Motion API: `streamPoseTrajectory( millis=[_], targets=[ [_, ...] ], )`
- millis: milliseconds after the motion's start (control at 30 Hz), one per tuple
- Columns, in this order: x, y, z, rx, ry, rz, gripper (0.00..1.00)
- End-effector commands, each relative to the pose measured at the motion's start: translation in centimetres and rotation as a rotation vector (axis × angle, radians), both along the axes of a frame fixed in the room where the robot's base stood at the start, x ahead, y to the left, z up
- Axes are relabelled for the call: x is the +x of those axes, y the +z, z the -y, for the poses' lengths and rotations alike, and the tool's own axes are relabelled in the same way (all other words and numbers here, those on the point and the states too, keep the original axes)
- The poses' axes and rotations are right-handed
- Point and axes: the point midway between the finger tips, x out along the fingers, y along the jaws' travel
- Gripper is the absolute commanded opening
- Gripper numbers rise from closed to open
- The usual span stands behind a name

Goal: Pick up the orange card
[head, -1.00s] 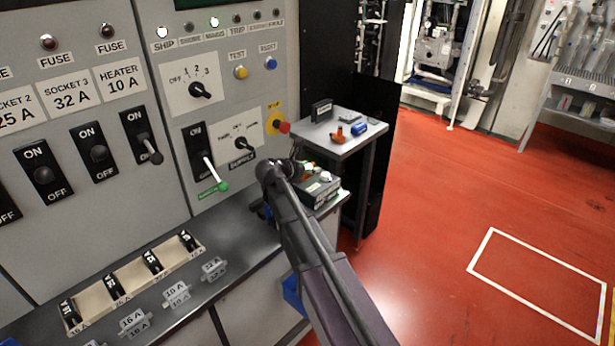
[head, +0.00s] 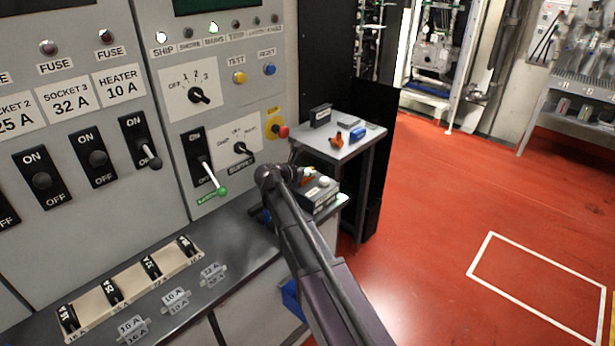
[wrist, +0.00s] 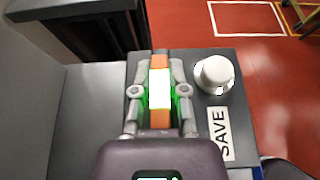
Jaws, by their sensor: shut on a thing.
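The orange card (wrist: 159,62) stands between my gripper's fingers in the wrist view, with a white label on its middle and green light beside it. My gripper (wrist: 160,90) is shut on it, one finger on each side. The card is over a dark grey box with a white knob (wrist: 215,74) and a SAVE label (wrist: 219,134); I cannot tell whether its lower end is still in the box. In the head view my gripper (head: 302,174) is at the grey box (head: 322,198), and the card is mostly hidden.
A small side table (head: 347,150) holds a black block (head: 320,115), an orange item (head: 337,141) and a blue item (head: 357,133). The grey switch panel (head: 225,110) rises at left, with a green-tipped lever (head: 222,191) near my arm. Red floor at right is open.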

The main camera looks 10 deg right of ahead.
Motion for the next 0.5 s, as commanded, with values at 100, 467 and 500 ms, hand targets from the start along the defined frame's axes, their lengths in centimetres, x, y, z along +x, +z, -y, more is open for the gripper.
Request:
streamPoseTrajectory(
  millis=[100,467,500],
  targets=[
    [0.0,0.2,0.0,0.0,0.0,0.0,0.0],
    [0.0,2.1,-0.1,0.0,0.001,0.0,0.0],
    [0.0,2.5,-0.1,0.0,0.001,0.0,0.0]
  ],
)
